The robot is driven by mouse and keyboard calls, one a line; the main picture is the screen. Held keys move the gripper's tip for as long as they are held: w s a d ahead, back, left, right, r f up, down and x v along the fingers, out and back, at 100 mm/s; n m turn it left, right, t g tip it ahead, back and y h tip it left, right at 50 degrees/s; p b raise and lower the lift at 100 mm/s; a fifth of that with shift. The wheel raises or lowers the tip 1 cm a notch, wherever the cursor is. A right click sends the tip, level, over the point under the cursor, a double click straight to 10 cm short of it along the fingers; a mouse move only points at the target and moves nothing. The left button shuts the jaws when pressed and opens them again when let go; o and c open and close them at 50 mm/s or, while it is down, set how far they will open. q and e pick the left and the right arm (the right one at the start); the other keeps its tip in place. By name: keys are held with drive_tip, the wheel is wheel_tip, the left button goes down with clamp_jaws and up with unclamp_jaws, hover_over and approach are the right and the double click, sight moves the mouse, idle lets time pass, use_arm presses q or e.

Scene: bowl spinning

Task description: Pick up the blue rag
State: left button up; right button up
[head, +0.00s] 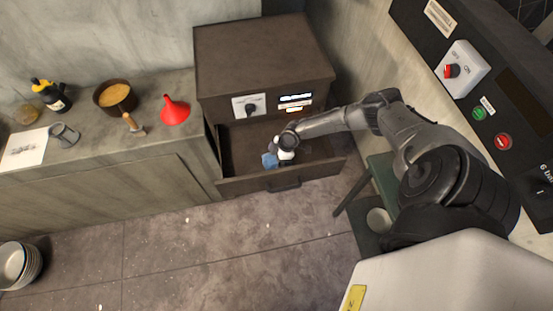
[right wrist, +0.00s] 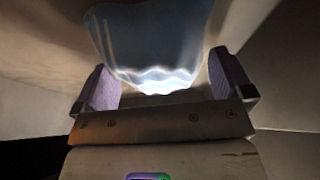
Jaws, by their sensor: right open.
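The blue rag (head: 269,160) lies in the open drawer (head: 240,185) below the brown cabinet in the head view. My right gripper (head: 284,157) reaches down into the drawer right beside the rag and partly hides it. In the right wrist view the rag (right wrist: 150,45) is large, pale blue and brightly lit along its near edge. It is in front of and between the two spread fingers of my right gripper (right wrist: 165,85), with gaps at both sides. I cannot tell whether it touches a finger. My left gripper is not in view.
The drawer walls stand close around my right gripper. The brown cabinet (head: 265,60) rises behind it. A counter at left holds a red funnel (head: 175,110), a pot (head: 115,96) and bottles. A green stool (head: 382,190) stands right of the drawer. The floor in front is mostly clear.

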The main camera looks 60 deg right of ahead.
drive_tip(key=shift+f+b, duration=0.2)
drive_tip(key=shift+b, duration=0.1)
drive_tip(key=c, duration=1)
